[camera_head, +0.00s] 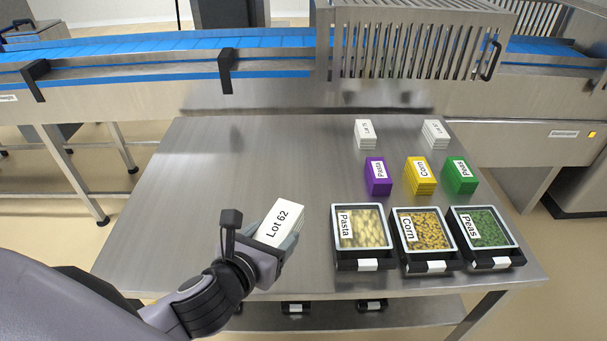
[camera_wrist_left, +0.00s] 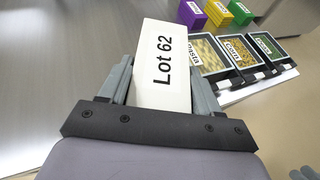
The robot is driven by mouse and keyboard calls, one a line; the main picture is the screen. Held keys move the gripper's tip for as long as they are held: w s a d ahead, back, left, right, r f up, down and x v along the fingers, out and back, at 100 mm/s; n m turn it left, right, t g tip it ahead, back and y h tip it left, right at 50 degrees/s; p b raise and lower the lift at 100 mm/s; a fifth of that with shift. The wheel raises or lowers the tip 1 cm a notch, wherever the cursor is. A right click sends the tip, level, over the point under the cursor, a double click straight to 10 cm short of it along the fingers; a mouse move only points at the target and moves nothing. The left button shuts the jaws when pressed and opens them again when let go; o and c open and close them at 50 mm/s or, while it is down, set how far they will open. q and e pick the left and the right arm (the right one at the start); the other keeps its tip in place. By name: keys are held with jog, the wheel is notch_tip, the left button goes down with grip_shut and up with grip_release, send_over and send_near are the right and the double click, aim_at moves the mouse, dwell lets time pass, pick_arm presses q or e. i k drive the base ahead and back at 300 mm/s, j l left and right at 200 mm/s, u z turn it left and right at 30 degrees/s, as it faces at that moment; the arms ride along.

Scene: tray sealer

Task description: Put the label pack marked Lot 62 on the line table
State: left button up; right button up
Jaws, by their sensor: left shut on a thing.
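The white label pack marked Lot 62 (camera_head: 281,220) is in my left gripper (camera_head: 268,243), over the front middle of the steel line table (camera_head: 220,190). In the left wrist view the pack (camera_wrist_left: 163,65) sits between the two grey fingers of the left gripper (camera_wrist_left: 160,88), with its print facing up. The fingers are shut on its sides. I cannot tell whether the pack's underside touches the table.
Trays of Pasta (camera_head: 345,260), Corn (camera_head: 408,258) and Peas (camera_head: 507,250) stand at the front right. Behind them are purple (camera_head: 378,180), yellow (camera_head: 421,180) and green (camera_head: 459,180) packs, and two white stacks (camera_head: 366,137). The table's left half is clear. A blue conveyor (camera_head: 150,47) runs behind.

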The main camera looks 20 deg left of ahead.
aim_at(226, 178)
jog(key=i+j, duration=0.1)
jog(key=j, duration=1.25)
jog(key=i+z, duration=0.05)
